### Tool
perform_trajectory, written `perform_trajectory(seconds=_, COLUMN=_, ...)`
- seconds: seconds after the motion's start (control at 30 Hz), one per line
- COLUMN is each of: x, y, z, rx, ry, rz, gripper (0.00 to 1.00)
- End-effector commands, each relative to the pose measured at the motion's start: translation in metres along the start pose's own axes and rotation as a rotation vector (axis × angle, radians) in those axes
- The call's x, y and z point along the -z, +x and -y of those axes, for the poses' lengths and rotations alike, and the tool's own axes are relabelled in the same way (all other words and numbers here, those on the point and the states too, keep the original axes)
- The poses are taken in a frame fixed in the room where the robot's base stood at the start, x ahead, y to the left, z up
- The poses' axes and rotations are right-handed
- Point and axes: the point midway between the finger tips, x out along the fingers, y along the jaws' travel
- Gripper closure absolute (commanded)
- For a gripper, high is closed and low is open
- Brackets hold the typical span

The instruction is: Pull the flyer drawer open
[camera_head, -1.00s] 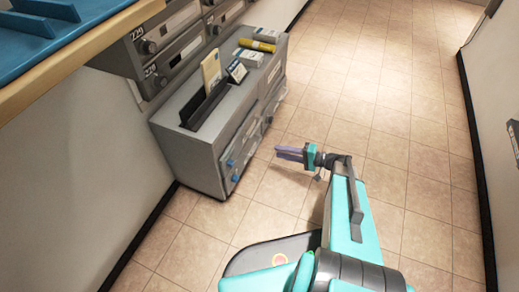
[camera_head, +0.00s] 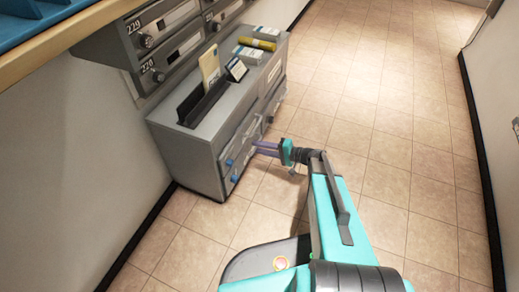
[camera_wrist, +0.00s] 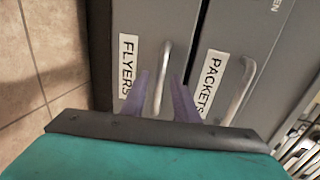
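The flyer drawer is a grey front with a white FLYERS label (camera_wrist: 127,68) in the wrist view. Its pale bar handle (camera_wrist: 161,72) stands between the two purple fingers of my gripper (camera_wrist: 160,78). The fingers are open, one on each side of the handle, and I cannot tell whether either touches it. In the head view my gripper (camera_head: 266,149) is at the front of the low grey cabinet (camera_head: 200,143), level with its drawer fronts. The drawer looks shut; the fingers hide part of its front.
A second drawer front, labelled PACKETS (camera_wrist: 211,82), with its own handle (camera_wrist: 239,92), is alongside. A black holder (camera_head: 202,102), cream card and small boxes stand on the cabinet. Grey mailboxes (camera_head: 165,45) hang above. The tiled floor (camera_head: 365,110) to the right is clear.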

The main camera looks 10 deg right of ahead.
Motion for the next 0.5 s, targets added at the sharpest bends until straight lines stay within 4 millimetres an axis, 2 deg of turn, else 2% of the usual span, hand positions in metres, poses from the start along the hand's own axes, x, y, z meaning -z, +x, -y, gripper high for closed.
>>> perform_trajectory(seconds=0.3, x=-0.0001, y=0.0014, z=0.0003, rx=0.0, ry=0.0, rz=0.0, gripper=0.72)
perform_trajectory(seconds=0.47, x=-0.0002, y=0.0013, z=0.0003, rx=0.0, ry=0.0, rz=0.0, gripper=0.99)
perform_trajectory(seconds=0.5, x=-0.0002, y=0.0013, z=0.0002, rx=0.0, ry=0.0, rz=0.0, gripper=1.0)
